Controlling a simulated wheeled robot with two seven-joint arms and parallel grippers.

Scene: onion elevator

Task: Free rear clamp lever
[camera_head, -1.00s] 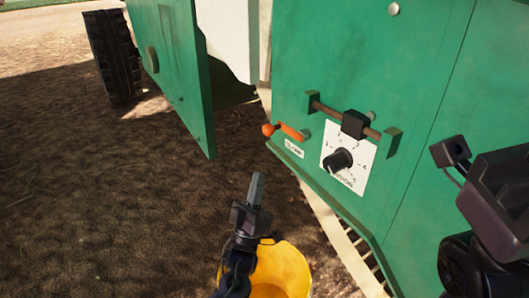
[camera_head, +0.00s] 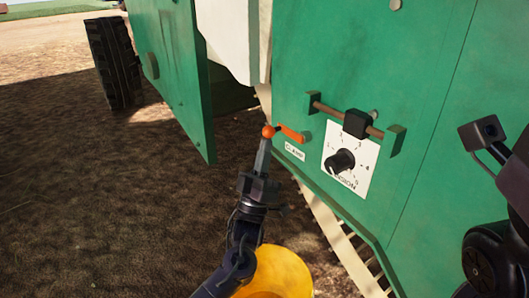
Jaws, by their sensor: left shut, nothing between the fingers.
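The clamp lever (camera_head: 291,134) is a short orange-red arm with a round ball knob (camera_head: 268,131) at its left end. It is mounted on the green machine panel (camera_head: 340,60), above a small white label reading "CLAMP" (camera_head: 294,151). My left gripper (camera_head: 263,147) is shut and empty, its fingertips just below the ball knob in the picture. I cannot tell whether they touch it. My right arm is partly in view at the right edge (camera_head: 490,140); whether that gripper is open or shut does not show clearly.
Right of the lever is a black knob (camera_head: 340,161) on a white numbered dial plate, below a rod with a black block (camera_head: 356,123). A green door (camera_head: 180,80) stands open at left. A yellow rounded object (camera_head: 283,272) is at the bottom. Bare soil lies left.

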